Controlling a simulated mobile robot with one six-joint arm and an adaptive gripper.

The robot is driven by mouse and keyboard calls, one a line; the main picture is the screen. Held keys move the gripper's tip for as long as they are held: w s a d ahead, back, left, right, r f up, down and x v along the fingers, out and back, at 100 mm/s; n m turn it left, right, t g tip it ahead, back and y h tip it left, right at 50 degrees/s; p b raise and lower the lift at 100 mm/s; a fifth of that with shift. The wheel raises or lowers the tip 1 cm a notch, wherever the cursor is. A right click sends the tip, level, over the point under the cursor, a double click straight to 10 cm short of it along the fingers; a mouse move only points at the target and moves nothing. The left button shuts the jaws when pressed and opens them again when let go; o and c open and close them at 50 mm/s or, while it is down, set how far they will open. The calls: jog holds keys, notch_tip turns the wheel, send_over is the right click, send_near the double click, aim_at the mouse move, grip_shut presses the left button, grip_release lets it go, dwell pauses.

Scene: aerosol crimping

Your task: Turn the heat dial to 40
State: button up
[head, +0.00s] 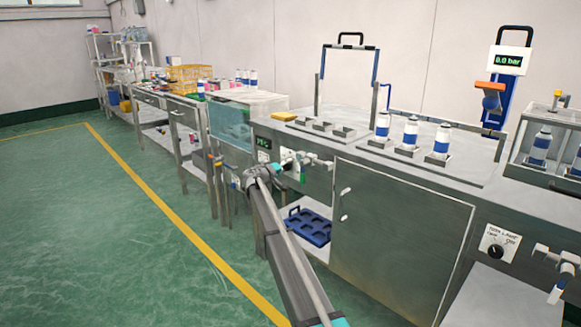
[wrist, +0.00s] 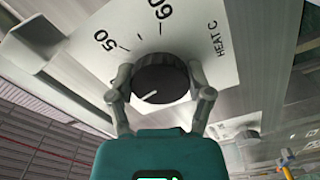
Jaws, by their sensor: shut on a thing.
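The heat dial (wrist: 160,80) is a black ribbed knob with a white pointer line, on a white label plate (wrist: 215,45) marked 50, 60 and HEAT C. In the wrist view its pointer points to the lower left, away from the 50 and 60 marks; no 40 mark is visible. My gripper (wrist: 160,78) is shut on the dial, one finger on each side. In the head view my gripper (head: 286,168) is at the front of the steel bench, and the dial there is hidden or too small to make out.
A small green display (head: 264,143) is on the bench front; its digits are unclear. A clear water bath (head: 240,122) stands left of it. A steel cabinet door (head: 400,240) is to the right. A blue tray (head: 310,227) lies on the lower shelf. The green floor at left is clear.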

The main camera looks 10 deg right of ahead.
jog(key=shift+a+f+m, duration=0.1)
jog(key=shift+a+m, duration=0.2)
jog(key=shift+m, duration=0.8)
jog(key=o, duration=1)
jog(key=shift+o, duration=0.7)
jog(key=shift+d, duration=0.15)
jog(key=v, duration=1.2)
